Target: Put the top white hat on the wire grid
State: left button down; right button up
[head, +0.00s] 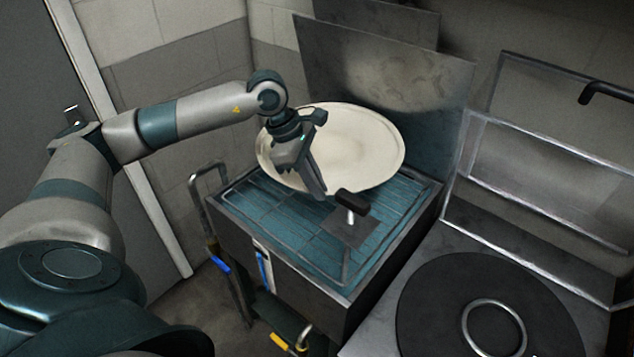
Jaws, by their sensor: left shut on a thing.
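The white hat (352,150) is a wide, pale, dish-like shape in the upper middle of the head view. It is over the back part of the wire grid (272,217), which lies on top of a metal box with a teal surface. My left gripper (318,190) is shut on the near left rim of the hat and covers part of it. I cannot tell whether the hat touches the grid or hangs just above it. My right gripper is not in view.
A black-handled metal piece (350,207) stands at the grid's front right. A metal sheet (400,90) rises behind the grid. To the right is a press with a round dark plate (450,300) and a raised frame (560,190). Yellow (285,343) and blue (219,263) handles are below.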

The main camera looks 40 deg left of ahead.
pick_arm(q)
notch_tip(320, 180, down, 2)
jog(key=shift+f, duration=0.25)
jog(key=shift+f+b, duration=0.9)
jog(key=shift+b, duration=0.35)
jog(key=shift+f+b, duration=0.55)
jog(key=shift+b, duration=0.1)
dwell(0.3)
